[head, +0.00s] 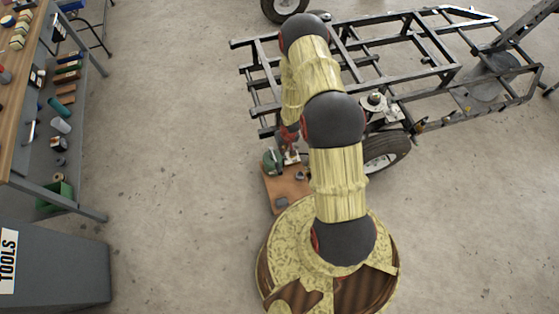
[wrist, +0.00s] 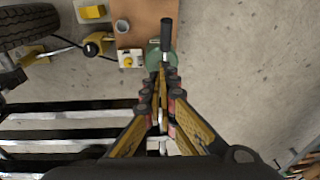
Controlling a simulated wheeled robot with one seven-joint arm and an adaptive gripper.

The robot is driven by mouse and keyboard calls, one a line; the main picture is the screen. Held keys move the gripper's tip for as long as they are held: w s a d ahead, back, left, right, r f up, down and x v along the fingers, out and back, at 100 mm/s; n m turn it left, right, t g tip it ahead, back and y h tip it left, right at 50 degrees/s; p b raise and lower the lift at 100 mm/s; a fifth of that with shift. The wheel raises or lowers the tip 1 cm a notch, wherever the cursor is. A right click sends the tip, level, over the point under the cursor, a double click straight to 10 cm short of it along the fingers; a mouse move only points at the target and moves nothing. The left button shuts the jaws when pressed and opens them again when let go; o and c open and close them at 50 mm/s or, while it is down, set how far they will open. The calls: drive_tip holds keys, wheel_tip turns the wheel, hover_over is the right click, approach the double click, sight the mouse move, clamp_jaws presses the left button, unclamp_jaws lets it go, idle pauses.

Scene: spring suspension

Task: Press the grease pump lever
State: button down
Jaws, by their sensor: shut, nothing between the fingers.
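The green grease pump (wrist: 153,60) stands on a brown board (wrist: 146,17) in the wrist view. Its lever has a black handle (wrist: 167,33) that points away from my gripper, toward the top of the picture. My gripper (wrist: 162,80) is shut and empty, its fingertips over or at the near side of the pump. I cannot tell whether they touch the lever. In the head view the green pump (head: 271,162) shows left of my arm, and my arm hides part of the board (head: 285,193).
A metal trailer frame (head: 410,58) with a wheel (head: 386,152) stands beyond and right of the board. A workbench (head: 22,90) and a grey tool cabinet (head: 60,272) stand at the left. Floor between is clear.

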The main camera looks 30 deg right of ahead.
drive_tip(key=shift+w, duration=0.2)
drive_tip(key=b, duration=0.5)
approach(276, 161)
drive_tip(key=s+f, duration=0.2)
drive_tip(key=f, duration=0.1)
drive_tip(key=shift+s, duration=0.1)
drive_tip(key=shift+s+a+f, duration=0.1)
drive_tip(key=shift+a+f, duration=0.1)
drive_tip(key=shift+f, duration=0.25)
